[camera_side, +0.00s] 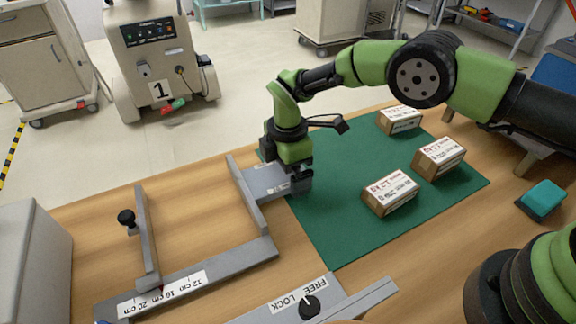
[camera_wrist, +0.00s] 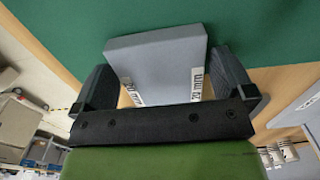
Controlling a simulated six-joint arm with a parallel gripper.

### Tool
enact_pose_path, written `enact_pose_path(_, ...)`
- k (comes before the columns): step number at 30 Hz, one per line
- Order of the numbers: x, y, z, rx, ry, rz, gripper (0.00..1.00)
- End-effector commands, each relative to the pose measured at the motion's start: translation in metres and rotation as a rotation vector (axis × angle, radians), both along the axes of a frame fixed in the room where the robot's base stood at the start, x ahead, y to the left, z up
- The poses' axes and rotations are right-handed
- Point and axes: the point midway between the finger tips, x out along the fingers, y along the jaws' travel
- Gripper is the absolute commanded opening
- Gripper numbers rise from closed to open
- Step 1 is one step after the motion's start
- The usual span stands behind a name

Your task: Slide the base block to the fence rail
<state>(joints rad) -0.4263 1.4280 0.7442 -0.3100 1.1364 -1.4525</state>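A flat grey block (camera_side: 265,179), which I take to be the base block, lies by the left edge of the green mat. Its left end is at the grey fence rail (camera_side: 246,195); whether they touch is hard to tell. My gripper (camera_side: 297,174) is at its right end, low over the mat. In the wrist view the block (camera_wrist: 158,62) sits between my two fingers (camera_wrist: 170,82), which appear to press its sides. White "20 mm" labels show on it. The fingertips' contact is partly hidden.
Three cartons (camera_side: 389,193) stand on the mat (camera_side: 345,232) to the right. A sliding stop with a black knob (camera_side: 127,217) and a centimetre scale (camera_side: 163,294) lie left of the rail. A FREE/LOCK dial (camera_side: 309,306) is in front. A teal block (camera_side: 541,200) is far right.

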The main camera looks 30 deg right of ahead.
Motion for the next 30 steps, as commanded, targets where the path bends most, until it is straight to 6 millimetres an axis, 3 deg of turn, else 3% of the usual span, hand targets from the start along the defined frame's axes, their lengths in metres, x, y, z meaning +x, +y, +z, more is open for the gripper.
enact_pose_path(7, 0.001, 0.000, 0.009, 0.001, -0.002, 0.000, 1.00)
enact_pose_path(21, 0.000, 0.000, 0.089, 0.001, -0.002, -0.001, 1.00)
enact_pose_path(30, 0.000, 0.000, 0.100, 0.000, 0.000, 0.000, 1.00)
